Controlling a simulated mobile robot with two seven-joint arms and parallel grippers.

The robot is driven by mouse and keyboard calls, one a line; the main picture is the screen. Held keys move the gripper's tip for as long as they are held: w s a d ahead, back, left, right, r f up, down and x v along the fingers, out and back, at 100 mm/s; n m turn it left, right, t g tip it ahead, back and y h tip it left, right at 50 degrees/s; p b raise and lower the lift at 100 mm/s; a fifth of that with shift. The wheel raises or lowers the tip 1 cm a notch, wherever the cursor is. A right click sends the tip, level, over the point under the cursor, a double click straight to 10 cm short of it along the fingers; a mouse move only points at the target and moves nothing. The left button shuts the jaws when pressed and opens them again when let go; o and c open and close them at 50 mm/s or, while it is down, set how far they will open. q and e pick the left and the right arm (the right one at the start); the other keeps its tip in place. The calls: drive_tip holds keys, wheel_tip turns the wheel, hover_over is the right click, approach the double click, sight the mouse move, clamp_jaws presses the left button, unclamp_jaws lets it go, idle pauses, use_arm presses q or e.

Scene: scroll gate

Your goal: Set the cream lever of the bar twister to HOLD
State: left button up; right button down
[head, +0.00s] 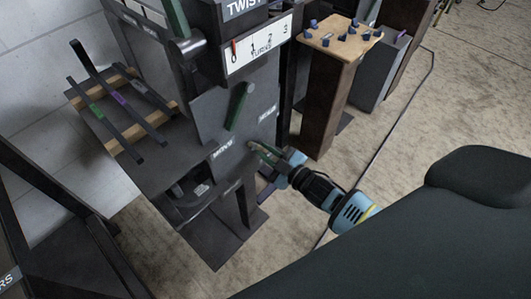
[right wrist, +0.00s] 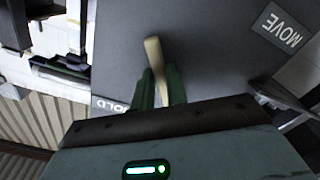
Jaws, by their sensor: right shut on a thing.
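The bar twister (head: 215,105) is a dark grey machine with a sign reading TWIST. In the right wrist view its cream lever (right wrist: 153,52) stands out against the dark panel. My right gripper (right wrist: 160,88) is shut on the lever, with a green finger on each side. A HOLD label (right wrist: 108,104) is close to the left finger and partly hidden by the gripper. A MOVE label (right wrist: 281,29) is farther off at upper right. In the head view my right gripper (head: 260,150) is at the lower front of the machine, where the lever is hard to make out. My left gripper is not in view.
A green handle (head: 240,105) slants across the machine's front above my right gripper. A scale marked 0 to 3 (head: 258,45) is higher up. Dark bars (head: 118,103) lie on a rack at left. A brown pedestal (head: 328,95) with blue pieces stands close at right.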

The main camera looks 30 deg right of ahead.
idle(0.4)
drive_tip(key=c, duration=1.4)
unclamp_jaws()
drive_tip(key=v, duration=0.8)
